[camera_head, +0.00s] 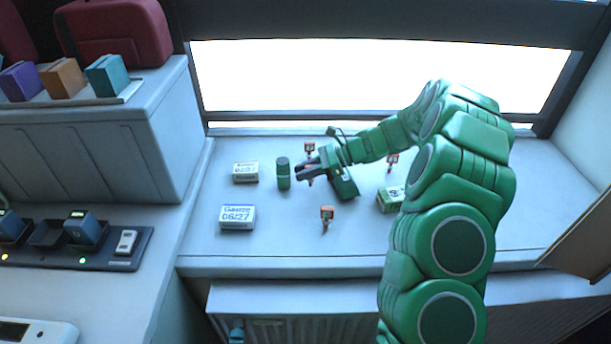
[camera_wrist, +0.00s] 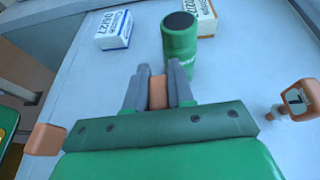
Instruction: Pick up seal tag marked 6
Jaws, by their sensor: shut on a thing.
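My gripper (camera_head: 308,171) reaches from the right over the counter and points left. In the wrist view its grey fingers (camera_wrist: 158,90) are shut on an orange seal tag (camera_wrist: 158,93); no number on it can be read. A second orange tag (camera_wrist: 298,98) with a dark mark on a white label, perhaps 7 or 1, stands to the right in the wrist view, and on the far side in the head view (camera_head: 310,148). A third tag (camera_head: 327,213) stands on the near side. A fourth tag (camera_head: 392,160) is behind my arm's wrist. Their numbers are unreadable.
A green cylinder (camera_head: 283,174) stands just beyond my fingertips. A green-and-white box (camera_head: 391,199) is beside my arm. A raised grey cabinet (camera_head: 165,140) bounds the counter (camera_head: 270,245) at left; the window is behind.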

